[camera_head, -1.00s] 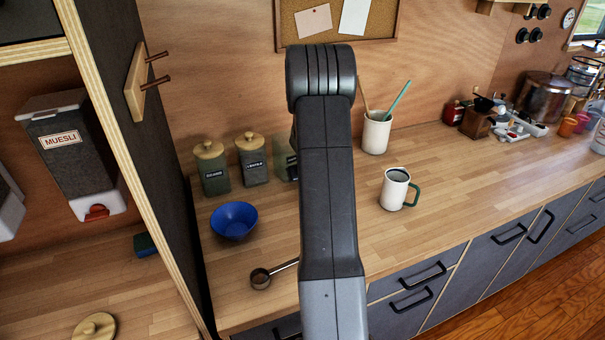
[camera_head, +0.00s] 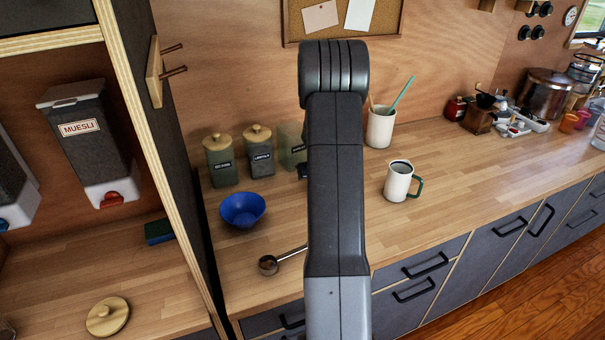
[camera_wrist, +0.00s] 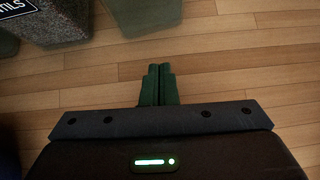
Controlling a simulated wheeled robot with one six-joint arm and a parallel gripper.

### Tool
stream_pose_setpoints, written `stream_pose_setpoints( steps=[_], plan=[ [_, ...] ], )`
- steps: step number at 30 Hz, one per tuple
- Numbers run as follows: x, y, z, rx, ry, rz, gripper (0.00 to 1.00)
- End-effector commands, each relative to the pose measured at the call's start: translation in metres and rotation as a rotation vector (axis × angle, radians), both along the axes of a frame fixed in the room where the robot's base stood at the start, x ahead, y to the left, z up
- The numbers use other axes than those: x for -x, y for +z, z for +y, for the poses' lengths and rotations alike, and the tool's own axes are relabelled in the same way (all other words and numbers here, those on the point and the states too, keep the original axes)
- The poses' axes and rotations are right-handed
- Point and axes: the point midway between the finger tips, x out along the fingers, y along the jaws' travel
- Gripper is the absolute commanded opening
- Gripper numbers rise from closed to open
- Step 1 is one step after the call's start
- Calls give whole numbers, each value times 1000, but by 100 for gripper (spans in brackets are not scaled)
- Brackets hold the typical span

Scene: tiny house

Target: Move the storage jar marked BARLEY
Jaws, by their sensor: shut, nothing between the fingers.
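Three storage jars stand in a row at the back of the counter in the head view. The left jar (camera_head: 220,165) has a wooden lid and a label too small to read surely. The middle jar (camera_head: 258,155) has a wooden lid; its label, ending in "TILS", shows on the jar in the wrist view (camera_wrist: 55,22). The right jar (camera_head: 291,145) is partly hidden by my arm, shows no wooden lid, and its label is unreadable. I cannot read BARLEY anywhere. My gripper (camera_wrist: 157,72) is shut and empty, over bare counter in front of the jars.
A blue bowl (camera_head: 242,209) and a scoop (camera_head: 268,265) lie in front of the jars. A white mug (camera_head: 399,181) and a utensil pot (camera_head: 380,128) stand right of my arm. A wooden lid (camera_head: 108,316) lies left of the dark partition.

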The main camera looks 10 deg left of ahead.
Motion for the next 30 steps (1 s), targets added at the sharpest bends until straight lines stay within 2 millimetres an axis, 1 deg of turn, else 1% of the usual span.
stream_pose_setpoints(
  steps=[1, 3, 9, 13, 19, 30],
  plan=[
    [6, 12, -2, -1, 2, -6, 0],
    [14, 22, -7, -2, 1, -6, 0],
    [36, 47, -21, -1, 1, -5, 0],
    [46, 59, -27, -1, 1, -5, 0],
    [54, 67, -32, 0, 1, -3, 0],
    [55, 68, -33, -1, 2, -3, 0]
  ],
)
